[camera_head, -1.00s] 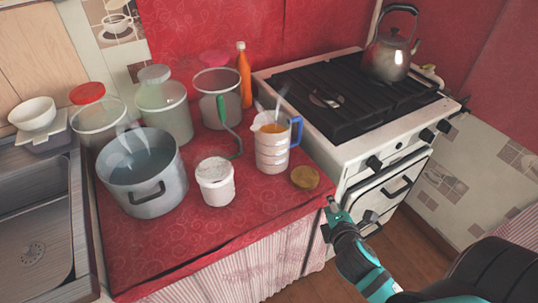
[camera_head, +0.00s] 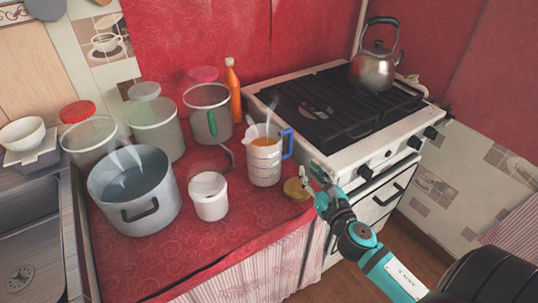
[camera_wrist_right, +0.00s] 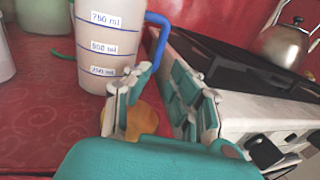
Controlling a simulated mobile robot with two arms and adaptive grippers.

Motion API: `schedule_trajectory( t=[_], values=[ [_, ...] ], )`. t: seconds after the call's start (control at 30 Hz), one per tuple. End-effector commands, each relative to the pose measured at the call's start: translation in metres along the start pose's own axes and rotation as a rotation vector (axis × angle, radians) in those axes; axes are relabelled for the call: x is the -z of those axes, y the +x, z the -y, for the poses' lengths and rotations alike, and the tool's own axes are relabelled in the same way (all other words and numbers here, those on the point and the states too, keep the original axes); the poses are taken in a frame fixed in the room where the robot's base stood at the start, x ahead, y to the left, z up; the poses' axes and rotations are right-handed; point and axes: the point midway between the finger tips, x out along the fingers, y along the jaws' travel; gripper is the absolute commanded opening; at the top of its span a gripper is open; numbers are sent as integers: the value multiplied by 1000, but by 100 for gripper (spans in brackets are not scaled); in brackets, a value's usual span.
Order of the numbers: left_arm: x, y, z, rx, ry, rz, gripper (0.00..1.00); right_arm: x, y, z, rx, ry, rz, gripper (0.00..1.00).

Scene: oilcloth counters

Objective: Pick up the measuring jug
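The measuring jug (camera_head: 263,166) is white with marked lines, a blue handle (camera_head: 288,143) on its right and something orange inside. It stands upright on the red counter near the stove. In the right wrist view the jug (camera_wrist_right: 105,55) shows its 750 ml label, with the handle curving down its right side. My right gripper (camera_head: 312,184) is in front and to the right of the jug, apart from it. Its two fingers (camera_wrist_right: 162,98) are spread with nothing between them, just below the handle in the wrist view. My left gripper is not in view.
A round brown lid (camera_head: 296,190) lies by the right fingers. A white tub (camera_head: 209,202), a large pot (camera_head: 148,210) and several canisters stand left of the jug. The stove (camera_head: 345,145) with a kettle (camera_head: 374,70) is to the right. The counter's front strip (camera_head: 225,240) is clear.

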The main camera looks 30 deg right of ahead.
Motion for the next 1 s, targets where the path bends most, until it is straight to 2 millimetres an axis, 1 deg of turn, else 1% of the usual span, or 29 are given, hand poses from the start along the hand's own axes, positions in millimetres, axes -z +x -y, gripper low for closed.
schedule_trajectory(
  t=[0.03,0.1,0.2,0.3,0.4,0.57,0.83,0.9,1.0],
  values=[
    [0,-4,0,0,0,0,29,-4,13,0,1,0,4,21],
    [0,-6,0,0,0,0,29,-3,28,0,2,2,2,21],
    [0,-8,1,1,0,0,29,-2,49,1,2,3,2,21],
    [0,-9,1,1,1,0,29,-1,65,0,2,4,0,21],
    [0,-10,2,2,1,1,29,0,76,1,3,4,-1,21],
    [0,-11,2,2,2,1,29,1,84,0,3,5,-1,21],
    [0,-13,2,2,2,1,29,4,123,-1,3,6,0,21],
    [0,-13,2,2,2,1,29,5,128,-1,3,6,-2,21],
    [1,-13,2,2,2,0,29,5,132,-1,2,5,-1,21]
  ],
)
